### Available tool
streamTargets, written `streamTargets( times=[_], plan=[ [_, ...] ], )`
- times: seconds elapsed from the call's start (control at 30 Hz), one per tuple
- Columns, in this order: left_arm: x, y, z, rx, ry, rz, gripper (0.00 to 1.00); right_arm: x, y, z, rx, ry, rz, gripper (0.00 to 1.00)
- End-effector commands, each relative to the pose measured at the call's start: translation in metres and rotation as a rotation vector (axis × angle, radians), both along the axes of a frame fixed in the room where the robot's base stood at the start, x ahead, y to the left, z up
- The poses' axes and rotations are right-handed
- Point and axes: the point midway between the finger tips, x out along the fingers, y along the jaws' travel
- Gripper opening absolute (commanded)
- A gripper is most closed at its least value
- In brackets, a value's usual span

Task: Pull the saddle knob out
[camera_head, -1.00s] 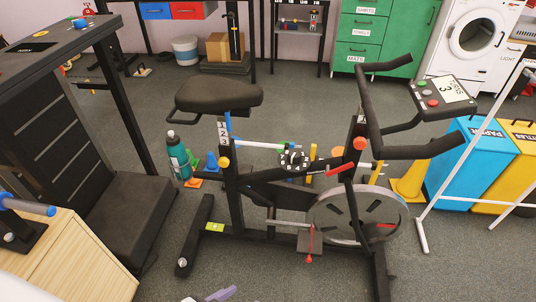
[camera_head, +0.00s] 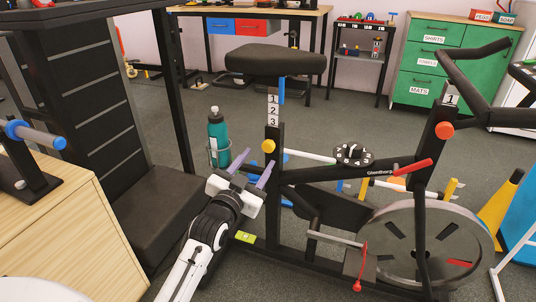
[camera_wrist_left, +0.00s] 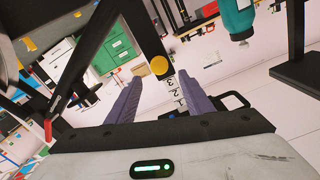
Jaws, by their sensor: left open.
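The saddle knob (camera_head: 268,146) is a round yellow knob on the bike's black seat tube (camera_head: 273,180), just below the white 1-2-3 scale (camera_head: 273,109). The black saddle (camera_head: 275,60) stands above it on a blue-marked post (camera_head: 282,90). My left gripper (camera_head: 252,168) is open, its two purple fingers pointing up toward the knob from below and left. In the left wrist view the yellow knob (camera_wrist_left: 160,66) shows between and beyond the fingertips (camera_wrist_left: 160,80), with a gap in front of it. Nothing is between the fingers. My right gripper is not in view.
A teal bottle (camera_head: 219,135) sits in a holder left of the seat tube, close to my left gripper. A red lever (camera_head: 412,167) and the flywheel (camera_head: 420,245) are to the right. A black machine with a bench (camera_head: 150,220) stands at the left.

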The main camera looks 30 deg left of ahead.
Motion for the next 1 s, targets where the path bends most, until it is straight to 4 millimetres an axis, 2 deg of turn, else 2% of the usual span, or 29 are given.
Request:
streamTargets(
  times=[0.2,0.4,0.6,0.87,1.0],
  plan=[
    [0.042,0.009,-0.001,-0.001,-0.003,-0.002,0.47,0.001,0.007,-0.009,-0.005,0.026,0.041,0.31],
    [0.071,0.016,-0.002,0.0,0.001,-0.002,0.47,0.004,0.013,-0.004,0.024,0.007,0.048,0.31],
    [0.083,0.019,0.0,0.0,0.002,-0.002,0.47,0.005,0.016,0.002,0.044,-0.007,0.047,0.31],
    [0.084,0.02,0.0,-0.001,0.002,-0.001,0.47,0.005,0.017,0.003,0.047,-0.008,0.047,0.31],
    [0.084,0.02,0.0,-0.001,0.002,-0.001,0.23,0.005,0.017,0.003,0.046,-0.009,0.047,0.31]
  ],
)
